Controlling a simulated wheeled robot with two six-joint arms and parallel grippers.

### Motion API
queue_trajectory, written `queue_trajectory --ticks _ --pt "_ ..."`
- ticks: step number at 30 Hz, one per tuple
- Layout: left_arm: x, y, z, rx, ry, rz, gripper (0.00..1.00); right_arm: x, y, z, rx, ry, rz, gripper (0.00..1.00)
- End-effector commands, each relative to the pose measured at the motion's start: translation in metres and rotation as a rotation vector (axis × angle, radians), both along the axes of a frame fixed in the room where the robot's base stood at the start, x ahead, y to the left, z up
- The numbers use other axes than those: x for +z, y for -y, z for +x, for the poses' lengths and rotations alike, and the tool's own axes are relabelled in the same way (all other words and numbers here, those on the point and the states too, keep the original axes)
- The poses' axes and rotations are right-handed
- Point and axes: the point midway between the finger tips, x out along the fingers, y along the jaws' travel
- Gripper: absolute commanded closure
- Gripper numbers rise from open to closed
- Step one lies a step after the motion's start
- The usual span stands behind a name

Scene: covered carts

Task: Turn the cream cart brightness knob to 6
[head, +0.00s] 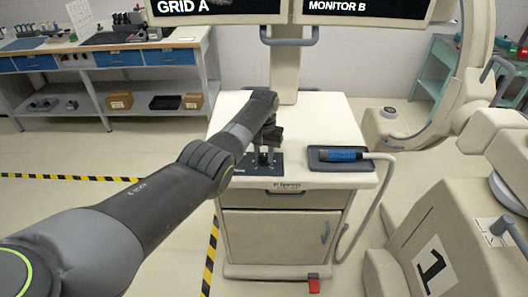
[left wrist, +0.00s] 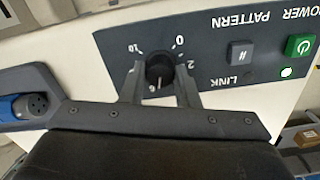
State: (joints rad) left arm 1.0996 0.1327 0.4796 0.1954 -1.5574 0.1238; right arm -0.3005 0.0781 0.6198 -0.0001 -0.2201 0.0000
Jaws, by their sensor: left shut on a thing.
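The cream cart (head: 295,110) stands ahead with a dark control panel (head: 240,170) on its top. My left gripper (head: 265,157) reaches down to this panel; the arm hides much of it in the head view. In the left wrist view the round black brightness knob (left wrist: 159,70) sits between the two fingers of my left gripper (left wrist: 158,74), which is shut on it. The dial reads upside down there: 0, 2, 6 and 10 show, while the fingers cover the marks between. The knob's white pointer line lies close to the 6, slightly to its right. My right gripper is out of view.
A blue-and-black handpiece (head: 340,155) lies in a dark tray (head: 318,165) right of the panel. A second cream machine (head: 430,245) marked 1 stands at right.

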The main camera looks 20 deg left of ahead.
Motion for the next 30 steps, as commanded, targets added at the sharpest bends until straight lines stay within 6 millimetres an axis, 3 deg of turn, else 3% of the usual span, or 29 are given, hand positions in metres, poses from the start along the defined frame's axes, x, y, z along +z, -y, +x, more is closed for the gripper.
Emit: queue_trajectory --ticks 12,29,30 --pt "0.003 0.0003 0.0018 -0.187 0.006 0.001 0.95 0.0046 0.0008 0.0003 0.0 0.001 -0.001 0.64" --pt "0.0032 0.0004 0.0023 -0.212 0.008 0.001 0.95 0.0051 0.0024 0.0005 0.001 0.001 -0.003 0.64" --pt "0.0032 0.0004 0.0023 -0.212 0.009 0.001 0.67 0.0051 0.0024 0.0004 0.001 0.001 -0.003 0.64"
